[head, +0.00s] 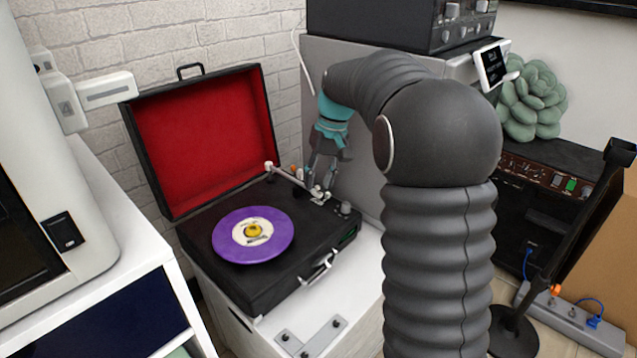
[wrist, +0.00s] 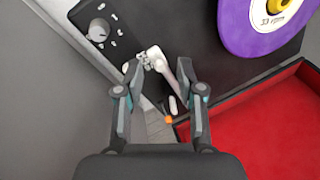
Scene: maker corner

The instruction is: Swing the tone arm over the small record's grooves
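The small purple record (head: 222,236) lies on the black record player (head: 285,282), with a cream label and a yellow centre; part of it shows in the wrist view (wrist: 235,30). The pale tone arm (head: 287,177) lies along the player's right side, its head end off the record. In the wrist view, the tone arm's white head end (wrist: 156,58) shows between the fingertips. My gripper (head: 320,184) points down over that end, and its fingers stand apart (wrist: 160,70). The right finger hides part of the tone arm; I cannot tell whether they touch.
The player's red-lined lid (head: 205,135) stands open behind the record. A knob (wrist: 98,31) sits beside the tone arm's head end. A grey cabinet (head: 352,185) stands close behind my gripper. The space above the record is clear.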

